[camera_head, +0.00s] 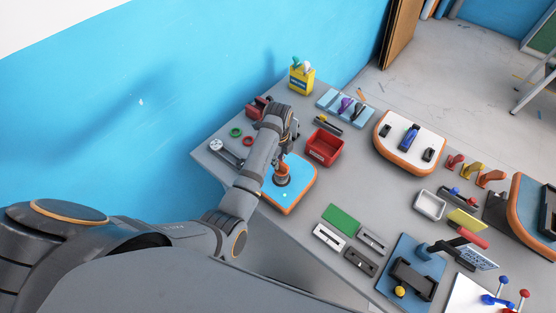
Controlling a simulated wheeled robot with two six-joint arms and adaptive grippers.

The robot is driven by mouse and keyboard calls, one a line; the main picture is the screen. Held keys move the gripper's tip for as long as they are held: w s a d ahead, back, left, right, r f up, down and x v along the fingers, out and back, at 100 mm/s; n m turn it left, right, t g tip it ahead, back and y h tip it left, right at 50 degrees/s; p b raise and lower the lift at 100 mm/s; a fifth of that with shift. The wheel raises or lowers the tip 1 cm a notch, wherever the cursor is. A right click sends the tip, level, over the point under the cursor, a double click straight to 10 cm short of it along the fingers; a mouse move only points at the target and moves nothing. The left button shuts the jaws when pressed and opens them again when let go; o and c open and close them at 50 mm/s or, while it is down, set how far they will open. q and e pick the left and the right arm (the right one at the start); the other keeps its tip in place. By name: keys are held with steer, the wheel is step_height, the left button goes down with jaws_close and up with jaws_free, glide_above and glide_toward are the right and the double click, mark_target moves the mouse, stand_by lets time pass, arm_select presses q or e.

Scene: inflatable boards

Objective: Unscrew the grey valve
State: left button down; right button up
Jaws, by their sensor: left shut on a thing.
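The blue inflatable board with an orange rim (297,191) lies near the left end of the grey table. The grey valve (282,181) sits on this board, small and mostly covered by my gripper. My left gripper (283,168) points down over the board and is shut on the valve. My left arm comes in from the left and hides part of the board's left side. My right gripper is not in view.
A red bin (323,147) stands just right of the arm. A white-topped board (410,141) with an orange rim lies further right. A yellow container (301,80) stands at the back. Green and red rings (236,132) lie left of the arm.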

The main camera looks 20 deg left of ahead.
arm_select(q)
steer(key=shift+f+b, duration=0.3)
steer(key=shift+f, duration=0.75)
steer(key=c, duration=1.3)
jaws_free()
steer(key=shift+o, duration=0.2)
step_height(320, 180, up, 8)
steer(key=shift+f, duration=0.25)
steer(key=shift+o, duration=0.2)
